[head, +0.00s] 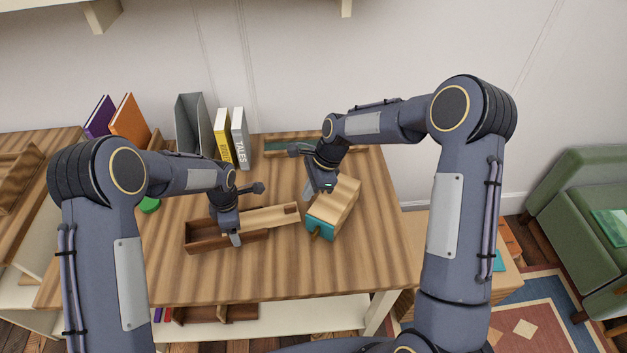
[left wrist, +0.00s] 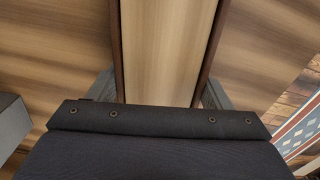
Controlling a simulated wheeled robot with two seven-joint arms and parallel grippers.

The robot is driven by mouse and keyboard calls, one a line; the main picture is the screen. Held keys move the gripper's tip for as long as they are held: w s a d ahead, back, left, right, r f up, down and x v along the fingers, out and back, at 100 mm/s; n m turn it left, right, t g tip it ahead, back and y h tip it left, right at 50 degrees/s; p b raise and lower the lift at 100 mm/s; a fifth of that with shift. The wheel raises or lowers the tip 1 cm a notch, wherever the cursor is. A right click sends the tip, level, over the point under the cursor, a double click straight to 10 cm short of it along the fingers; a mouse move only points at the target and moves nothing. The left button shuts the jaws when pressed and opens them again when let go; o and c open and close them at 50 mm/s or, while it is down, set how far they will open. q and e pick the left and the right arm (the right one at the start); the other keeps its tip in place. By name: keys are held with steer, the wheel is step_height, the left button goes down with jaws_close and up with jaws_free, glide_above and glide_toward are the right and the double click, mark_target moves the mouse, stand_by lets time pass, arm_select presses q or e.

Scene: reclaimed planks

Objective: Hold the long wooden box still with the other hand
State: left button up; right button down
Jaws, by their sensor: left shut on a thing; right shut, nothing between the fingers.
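The long wooden box (head: 194,236) lies on the striped plank table, its dark brown walls open at the left end. A light wooden lid (head: 268,217) lies along it and sticks out past its right end, with a dark notch near the tip. My left gripper (head: 235,239) comes down over the box's middle and is shut on it. In the left wrist view, its grey fingers sit outside the two dark walls (left wrist: 117,50), with the lid (left wrist: 165,50) between the walls. My right gripper (head: 308,192) is shut and empty, beside a small light wooden block with a teal end (head: 341,205); contact is unclear.
Books (head: 240,138) and a grey file holder (head: 190,118) stand at the back of the table (head: 290,275). A green tray-like thing (head: 281,146) lies at the back edge. A green round thing (head: 149,204) is partly hidden by my left arm. The front of the table is clear.

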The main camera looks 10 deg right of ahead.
mark_target(274, 215)
steer(key=shift+x, duration=1.6)
steer(key=a, duration=0.7)
steer(key=shift+d+r, duration=0.1)
